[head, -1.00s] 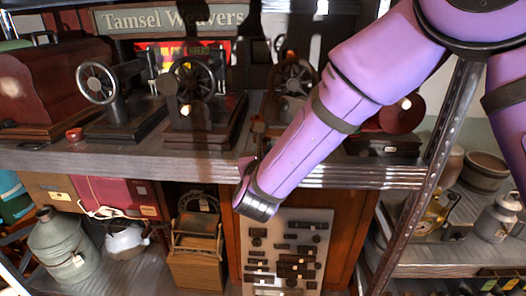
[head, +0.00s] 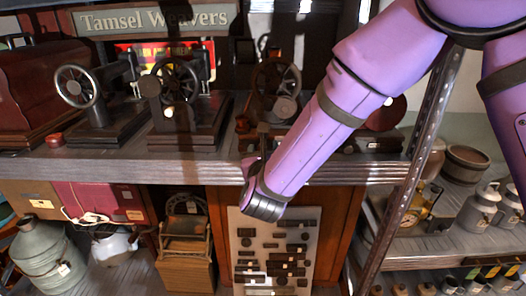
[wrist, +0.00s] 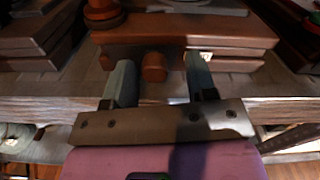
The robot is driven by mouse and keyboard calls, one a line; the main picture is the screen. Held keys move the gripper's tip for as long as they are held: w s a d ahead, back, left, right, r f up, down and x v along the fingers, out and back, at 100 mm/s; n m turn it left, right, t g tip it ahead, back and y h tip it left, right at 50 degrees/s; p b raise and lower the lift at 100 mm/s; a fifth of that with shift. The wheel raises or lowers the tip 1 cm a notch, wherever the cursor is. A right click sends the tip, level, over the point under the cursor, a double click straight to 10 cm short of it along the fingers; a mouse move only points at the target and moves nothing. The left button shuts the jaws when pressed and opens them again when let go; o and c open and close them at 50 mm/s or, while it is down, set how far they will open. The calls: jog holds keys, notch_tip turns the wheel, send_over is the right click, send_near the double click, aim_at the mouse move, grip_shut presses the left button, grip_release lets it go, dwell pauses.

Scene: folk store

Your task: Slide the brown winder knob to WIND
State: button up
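The brown winder knob (wrist: 154,67) is a short, rounded peg at the front of a wooden machine base (wrist: 185,30) in the wrist view. My gripper (wrist: 160,70) is open, with one finger on each side of the knob in the picture. Gaps show between the knob and both fingers. I cannot tell whether the fingertips reach its depth. In the head view my gripper (head: 262,135) is at the shelf's front edge, before the third sewing machine (head: 275,85). The knob is not clear there, and no WIND marking is readable.
The shelf's front edge (head: 110,168) runs just below my gripper. Two more sewing machines (head: 80,90) (head: 175,90) stand to the left. A metal upright (head: 405,190) rises at right. Below hangs a board with dark pieces (head: 275,255).

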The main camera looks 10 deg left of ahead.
jog(key=v, duration=1)
jog(key=shift+s+d, duration=0.2)
jog(key=shift+s, duration=0.15)
